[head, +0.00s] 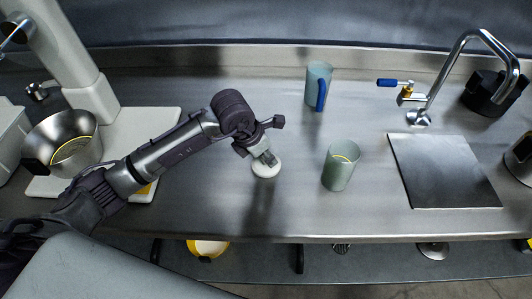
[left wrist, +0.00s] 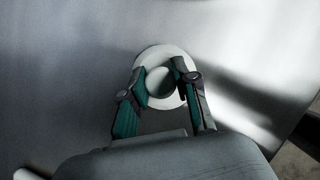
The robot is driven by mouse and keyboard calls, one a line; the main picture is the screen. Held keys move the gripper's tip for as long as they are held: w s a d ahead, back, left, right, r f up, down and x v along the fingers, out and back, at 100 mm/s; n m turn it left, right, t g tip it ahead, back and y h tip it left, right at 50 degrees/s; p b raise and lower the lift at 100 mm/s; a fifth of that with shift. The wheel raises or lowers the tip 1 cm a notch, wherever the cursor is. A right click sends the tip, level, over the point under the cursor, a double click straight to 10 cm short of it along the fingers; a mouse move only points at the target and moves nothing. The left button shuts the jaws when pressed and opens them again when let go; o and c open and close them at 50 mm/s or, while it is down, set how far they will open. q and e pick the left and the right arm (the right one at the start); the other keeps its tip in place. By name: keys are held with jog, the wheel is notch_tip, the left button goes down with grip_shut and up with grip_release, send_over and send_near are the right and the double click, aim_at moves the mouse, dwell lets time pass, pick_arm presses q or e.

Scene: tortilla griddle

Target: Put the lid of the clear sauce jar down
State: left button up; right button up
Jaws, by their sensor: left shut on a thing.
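A round white lid (head: 267,172) with a central knob is at the middle of the steel counter. My left gripper (head: 267,157) is directly above it in the head view. In the left wrist view my left gripper (left wrist: 161,75) has its two fingers on either side of the lid's knob, with the white rim (left wrist: 164,52) around them. It is shut on the lid. I cannot tell whether the lid's underside touches the counter. A clear greenish jar (head: 340,168) stands upright and open to the right of the lid. My right gripper is out of view.
A pale cup (head: 319,80) with a blue handle stands behind the jar. A square steel plate (head: 443,170) and a faucet (head: 418,118) are at the right. Counter around the lid is clear.

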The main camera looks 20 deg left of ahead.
pick_arm(q)
jog(key=shift+f+b, duration=0.45)
jog(key=shift+b, duration=0.1)
jog(key=o, duration=0.9)
jog(key=shift+r, duration=0.15)
jog(key=shift+r+p, duration=0.4)
jog(key=shift+p, duration=0.25)
jog(key=shift+a+r, duration=0.15)
jog(key=shift+r, duration=0.15)
jog(key=b+v, duration=0.1)
jog(key=v, duration=1)
jog(key=shift+s+b, duration=0.15)
jog(key=shift+b, duration=0.25)
